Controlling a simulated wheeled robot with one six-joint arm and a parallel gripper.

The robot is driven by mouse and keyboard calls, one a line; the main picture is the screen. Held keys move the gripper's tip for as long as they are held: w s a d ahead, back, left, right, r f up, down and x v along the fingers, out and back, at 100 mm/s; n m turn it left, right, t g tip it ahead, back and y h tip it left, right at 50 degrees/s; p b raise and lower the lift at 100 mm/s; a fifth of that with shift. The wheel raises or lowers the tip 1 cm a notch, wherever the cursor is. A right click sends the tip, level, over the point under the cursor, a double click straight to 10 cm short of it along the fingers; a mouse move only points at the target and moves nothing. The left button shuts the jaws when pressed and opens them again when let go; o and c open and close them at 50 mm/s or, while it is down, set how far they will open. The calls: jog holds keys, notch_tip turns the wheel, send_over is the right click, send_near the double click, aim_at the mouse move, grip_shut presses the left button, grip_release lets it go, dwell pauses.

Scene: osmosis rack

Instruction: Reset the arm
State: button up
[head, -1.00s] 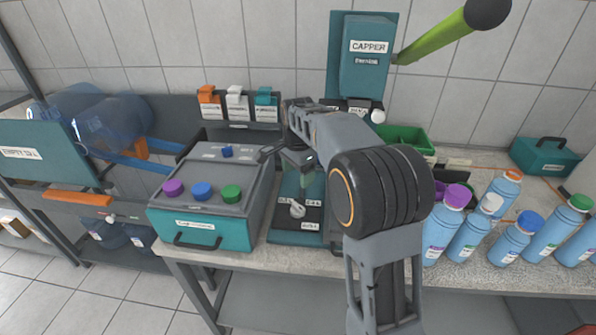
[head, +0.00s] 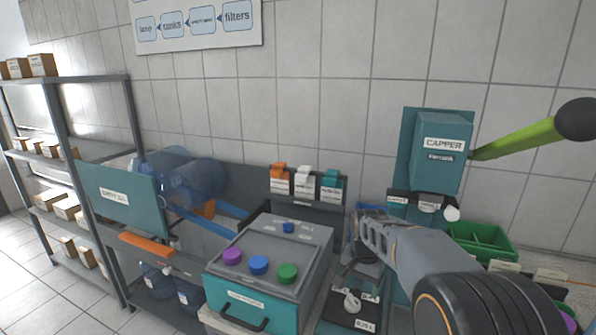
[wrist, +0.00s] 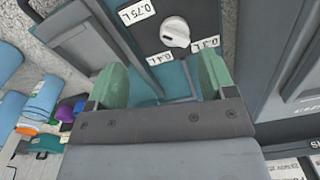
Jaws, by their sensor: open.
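My arm reaches in from the lower right of the head view, toward the capper (head: 443,150). My gripper (wrist: 162,80) shows in the wrist view with its two green fingers spread apart and nothing between them. Beyond the fingers is the capper's dark base panel with a white knob (wrist: 175,33) and volume labels. In the head view the white knob (head: 351,301) shows low, just below my wrist. My fingertips are hard to make out there.
A teal and grey box (head: 262,268) with coloured caps stands left of my arm. A green bin (head: 483,243) is at the right. A green capper lever (head: 530,137) sticks out to the right. Blue bottles (wrist: 38,100) lie left in the wrist view. A shelf (head: 60,130) stands far left.

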jog(key=s+r+n+t, duration=0.2)
jog(key=s+n, duration=0.5)
jog(key=s, duration=1.2)
jog(key=shift+s+t, duration=0.2)
jog(key=shift+t, duration=0.5)
jog(key=shift+c, duration=0.2)
